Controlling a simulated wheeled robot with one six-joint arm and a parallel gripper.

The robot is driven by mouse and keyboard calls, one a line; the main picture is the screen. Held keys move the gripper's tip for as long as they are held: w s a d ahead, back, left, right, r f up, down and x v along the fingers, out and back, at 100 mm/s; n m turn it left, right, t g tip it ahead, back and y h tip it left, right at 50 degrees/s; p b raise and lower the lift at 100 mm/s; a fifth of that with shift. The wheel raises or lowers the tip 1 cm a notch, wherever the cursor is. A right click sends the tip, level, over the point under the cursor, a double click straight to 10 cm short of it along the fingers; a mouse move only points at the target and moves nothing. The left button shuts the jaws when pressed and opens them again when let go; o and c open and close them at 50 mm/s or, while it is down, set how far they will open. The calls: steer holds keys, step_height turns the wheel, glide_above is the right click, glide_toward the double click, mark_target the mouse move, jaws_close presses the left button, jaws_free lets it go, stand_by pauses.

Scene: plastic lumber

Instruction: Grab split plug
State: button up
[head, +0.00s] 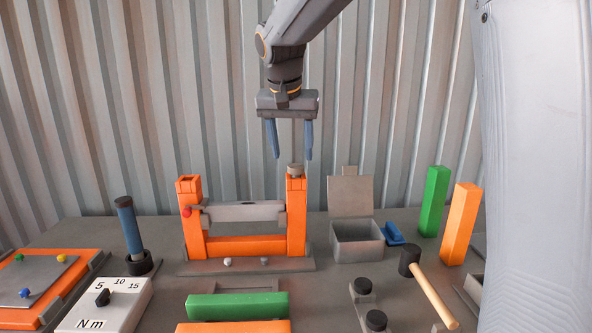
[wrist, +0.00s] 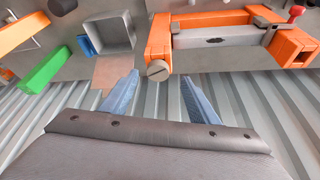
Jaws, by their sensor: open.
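The split plug looks to be the round grey-brown piece (head: 295,170) with a slot across its top. It sits on top of the right post of the orange frame (head: 252,247). In the wrist view the plug (wrist: 158,70) shows between and just beyond the two blue fingertips. My gripper (head: 292,157) is open and empty, pointing down above the right post. Its fingers are on either side of the plug in the picture, with the tips a little above it. The gripper (wrist: 159,80) also shows in the wrist view.
A grey bar (head: 243,212) spans the frame, with a red knob (head: 186,212) at the left post. An open grey box (head: 357,240) with a raised lid stands right of the frame. Green (head: 433,201) and orange (head: 460,225) posts and a mallet (head: 430,287) are further right.

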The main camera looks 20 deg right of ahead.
mark_target(296, 165)
steer(key=x, duration=0.1)
steer(key=p+x, duration=0.1)
steer(key=x, duration=0.3)
steer(key=shift+w+d+r+p, duration=0.1)
steer(key=shift+w+d+p, duration=0.1)
steer(key=shift+d+p, duration=0.1)
steer(key=c, duration=1.1)
